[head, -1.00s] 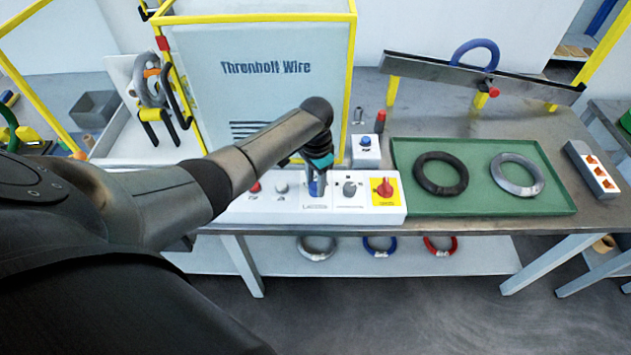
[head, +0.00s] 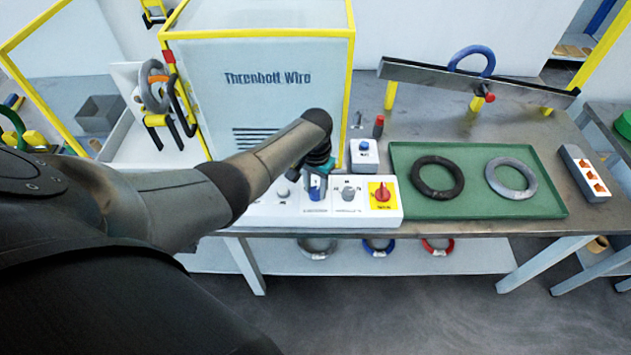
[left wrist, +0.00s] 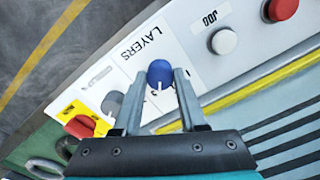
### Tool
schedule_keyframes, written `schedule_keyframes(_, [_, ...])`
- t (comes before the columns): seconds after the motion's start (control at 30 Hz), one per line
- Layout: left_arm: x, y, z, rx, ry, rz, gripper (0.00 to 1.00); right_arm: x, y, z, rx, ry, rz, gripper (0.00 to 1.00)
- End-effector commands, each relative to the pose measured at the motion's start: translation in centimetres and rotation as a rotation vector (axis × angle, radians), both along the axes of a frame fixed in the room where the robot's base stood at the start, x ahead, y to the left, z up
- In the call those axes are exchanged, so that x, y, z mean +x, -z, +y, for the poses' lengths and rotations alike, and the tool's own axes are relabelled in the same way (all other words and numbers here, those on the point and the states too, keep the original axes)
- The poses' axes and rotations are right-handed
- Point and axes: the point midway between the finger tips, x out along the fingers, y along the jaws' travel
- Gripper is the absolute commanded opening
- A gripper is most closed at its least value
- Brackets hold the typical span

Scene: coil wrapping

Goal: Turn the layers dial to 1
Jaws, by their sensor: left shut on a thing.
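The blue layers dial (left wrist: 160,72) sits on the white control panel (left wrist: 186,38), beside the printed word LAYERS in the left wrist view. A small white mark shows on the dial; I cannot tell which number it points to. My left gripper (left wrist: 158,88) has a finger on each side of the dial and is shut on it. In the head view my left gripper (head: 317,180) reaches down to the front panel (head: 332,208) and partly hides the dial. My right gripper is in no view.
A grey knob (head: 348,194) and a red switch on a yellow plate (head: 382,193) are to the right of the dial. A white jog button (left wrist: 224,41) and a red button (left wrist: 283,8) are on its other side. A green tray (head: 470,207) holds two coils.

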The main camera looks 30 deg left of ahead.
Motion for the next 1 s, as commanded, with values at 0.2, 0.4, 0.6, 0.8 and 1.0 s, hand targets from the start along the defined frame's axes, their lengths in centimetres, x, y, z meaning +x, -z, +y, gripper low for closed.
schedule_keyframes(0.2, [0.0,-0.2,-0.1,-0.002,-0.209,0.003,0.00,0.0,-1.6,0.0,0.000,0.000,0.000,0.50])
schedule_keyframes(0.4, [0.0,-0.1,-0.1,-0.002,-0.399,0.003,0.00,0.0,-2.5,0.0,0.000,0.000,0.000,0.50])
schedule_keyframes(0.6, [0.0,-0.1,-0.1,-0.003,-0.589,0.003,0.00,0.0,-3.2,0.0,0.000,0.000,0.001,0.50])
schedule_keyframes(0.8, [-0.1,0.0,-0.1,-0.002,-0.778,0.004,0.00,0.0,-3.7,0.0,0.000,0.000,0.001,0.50])
schedule_keyframes(1.0, [0.0,0.0,-0.1,-0.001,-0.968,0.002,0.00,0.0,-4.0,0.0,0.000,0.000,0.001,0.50])
